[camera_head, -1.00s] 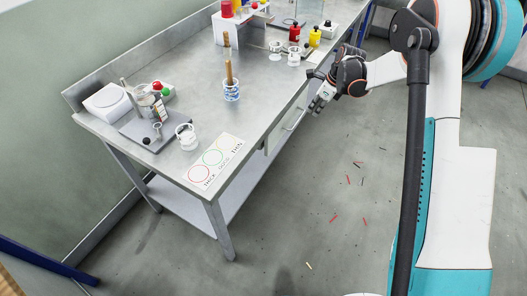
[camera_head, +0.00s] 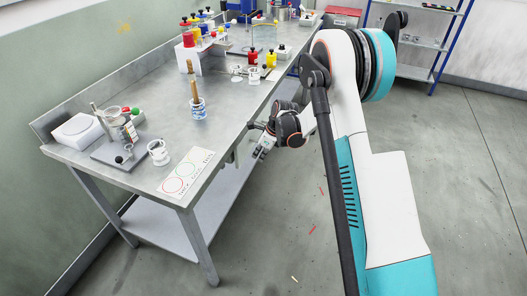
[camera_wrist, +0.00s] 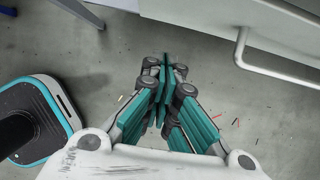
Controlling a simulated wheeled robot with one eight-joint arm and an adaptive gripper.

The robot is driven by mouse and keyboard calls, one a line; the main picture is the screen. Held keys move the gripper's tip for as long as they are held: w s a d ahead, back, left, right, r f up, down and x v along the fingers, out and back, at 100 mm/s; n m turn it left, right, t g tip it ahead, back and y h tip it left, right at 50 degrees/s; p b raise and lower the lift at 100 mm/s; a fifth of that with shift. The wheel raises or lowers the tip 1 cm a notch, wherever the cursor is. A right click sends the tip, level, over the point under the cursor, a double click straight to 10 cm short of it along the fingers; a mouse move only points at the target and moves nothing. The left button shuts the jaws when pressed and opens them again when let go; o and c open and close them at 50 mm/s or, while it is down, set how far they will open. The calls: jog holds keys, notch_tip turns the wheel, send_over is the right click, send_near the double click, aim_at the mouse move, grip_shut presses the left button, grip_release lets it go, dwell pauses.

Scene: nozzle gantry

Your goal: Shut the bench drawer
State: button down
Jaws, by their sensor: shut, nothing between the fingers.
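The bench (camera_head: 187,165) is a long steel table along the wall. Its drawer is under the right-hand edge, mostly hidden behind my gripper in the head view. In the wrist view the drawer front (camera_wrist: 275,32) fills the upper right, with a grey bar handle (camera_wrist: 240,50) on it. How far the drawer stands out cannot be told. My gripper (camera_head: 260,150) is beside the bench's edge, near the drawer. In the wrist view my gripper (camera_wrist: 167,68) is shut and empty, pointing at the floor, left of the handle and apart from it.
A beaker (camera_head: 158,152), a stirrer stand and a printed card (camera_head: 187,172) are near the bench's front end. Bottles (camera_head: 253,57) and a jar stand farther back. A blue shelf rack (camera_head: 420,45) is behind.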

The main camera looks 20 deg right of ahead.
jog(key=shift+w+a+r+b, duration=0.1)
jog(key=shift+w+a+b, duration=0.2)
jog(key=shift+w+a, duration=0.4)
jog(key=shift+w+a+b, duration=0.25)
jog(key=shift+w+a, duration=0.2)
jog(key=shift+a, duration=0.45)
jog(key=shift+a, duration=0.1)
